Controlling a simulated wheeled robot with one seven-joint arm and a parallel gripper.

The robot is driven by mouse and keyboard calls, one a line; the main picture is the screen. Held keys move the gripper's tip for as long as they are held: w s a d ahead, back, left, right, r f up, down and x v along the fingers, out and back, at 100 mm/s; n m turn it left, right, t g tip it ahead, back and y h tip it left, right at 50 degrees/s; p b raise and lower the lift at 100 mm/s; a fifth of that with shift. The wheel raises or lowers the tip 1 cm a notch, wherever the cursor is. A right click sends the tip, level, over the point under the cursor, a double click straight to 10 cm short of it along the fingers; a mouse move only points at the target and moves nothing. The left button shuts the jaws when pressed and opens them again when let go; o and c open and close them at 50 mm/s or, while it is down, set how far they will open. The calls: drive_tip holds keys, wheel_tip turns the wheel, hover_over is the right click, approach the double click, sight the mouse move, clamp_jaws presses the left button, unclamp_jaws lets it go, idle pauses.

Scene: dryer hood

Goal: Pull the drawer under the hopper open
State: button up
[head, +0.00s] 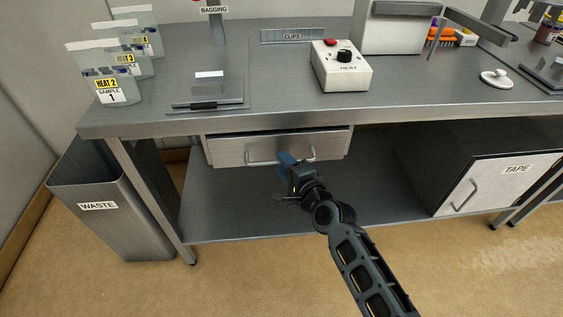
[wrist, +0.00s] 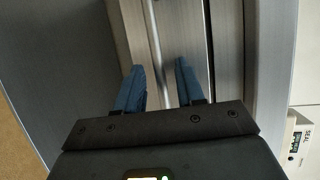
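My gripper (head: 286,160) is at the handle's right part, with blue fingers. In the wrist view the drawer front (wrist: 190,35) fills the middle, and the handle bar (wrist: 156,45) runs between the two fingertips of my gripper (wrist: 158,70). The fingers are apart, with visible gaps to the bar on both sides. How deep the bar sits between them is hard to tell. I cannot make out a hopper for certain.
The steel bench top (head: 220,118) overhangs the drawer, and a lower shelf (head: 250,205) lies below. A waste bin (head: 110,225) stands at left. A TAPE cabinet (head: 490,180) stands at right on the shelf. A HEAT box (head: 341,78) sits on the bench.

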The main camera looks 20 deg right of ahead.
drive_tip(key=shift+w+a+f, duration=0.1)
drive_tip(key=shift+w+f, duration=0.1)
drive_tip(key=shift+w, duration=0.75)
clamp_jaws()
